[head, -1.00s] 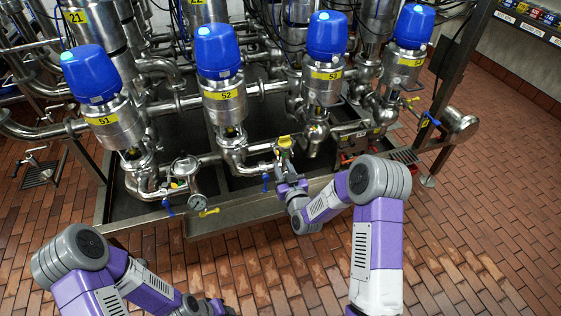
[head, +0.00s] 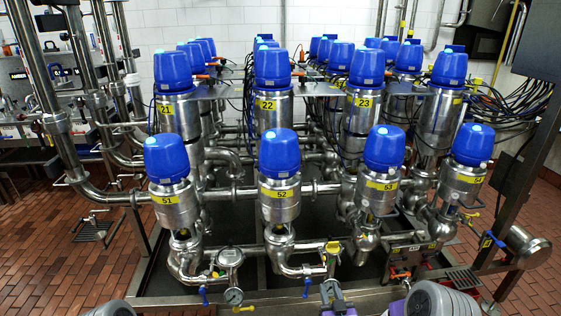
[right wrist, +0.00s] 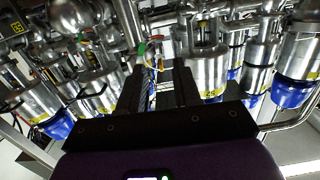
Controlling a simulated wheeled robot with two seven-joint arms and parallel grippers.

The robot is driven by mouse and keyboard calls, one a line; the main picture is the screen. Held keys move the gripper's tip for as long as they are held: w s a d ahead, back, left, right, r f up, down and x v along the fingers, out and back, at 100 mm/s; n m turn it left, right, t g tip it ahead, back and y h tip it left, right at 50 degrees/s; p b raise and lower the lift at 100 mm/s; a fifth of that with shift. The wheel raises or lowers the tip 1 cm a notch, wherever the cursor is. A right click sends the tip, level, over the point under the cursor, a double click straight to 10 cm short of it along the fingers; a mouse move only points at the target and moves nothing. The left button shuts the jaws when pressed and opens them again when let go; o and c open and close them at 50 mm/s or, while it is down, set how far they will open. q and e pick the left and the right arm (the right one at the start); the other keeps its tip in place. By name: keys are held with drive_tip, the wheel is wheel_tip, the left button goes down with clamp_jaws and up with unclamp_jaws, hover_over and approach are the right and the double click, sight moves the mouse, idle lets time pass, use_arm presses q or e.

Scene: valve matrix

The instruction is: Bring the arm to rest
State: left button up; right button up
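My right gripper (head: 331,288) shows at the bottom centre of the head view, just below a yellow-topped fitting (head: 333,247) on the pipework by valve 52 (head: 279,170). In the right wrist view its two dark fingers (right wrist: 160,88) stand apart, with a visible gap and nothing clearly held between them. Small green, yellow and blue parts (right wrist: 150,50) show beyond the fingertips; I cannot tell whether the fingers touch anything. The rounded grey joint of my right arm is at the lower right of the head view. My left gripper is out of view.
Rows of blue-capped steel valves fill the rack ahead, with valve 51 (head: 172,182) and valve 53 (head: 382,172) in front. A pressure gauge (head: 234,296) and small coloured handles sit low at the front.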

drive_tip(key=s+a+f+m+g+y+p, duration=0.1)
drive_tip(key=s+a+f+g+p, duration=0.1)
drive_tip(key=s+a+f+g, duration=0.4)
drive_tip(key=s+a+f+m+g+y+p, duration=0.1)
drive_tip(key=s+f+g, duration=0.5)
drive_tip(key=s+f, duration=0.55)
drive_tip(key=s+a+m+g+y, duration=0.1)
drive_tip(key=s+g, duration=0.3)
drive_tip(key=s, duration=0.7)
drive_tip(key=shift+a+r+g+p, duration=0.35)
drive_tip(key=shift+a+g, duration=0.05)
drive_tip(key=shift+a, duration=0.25)
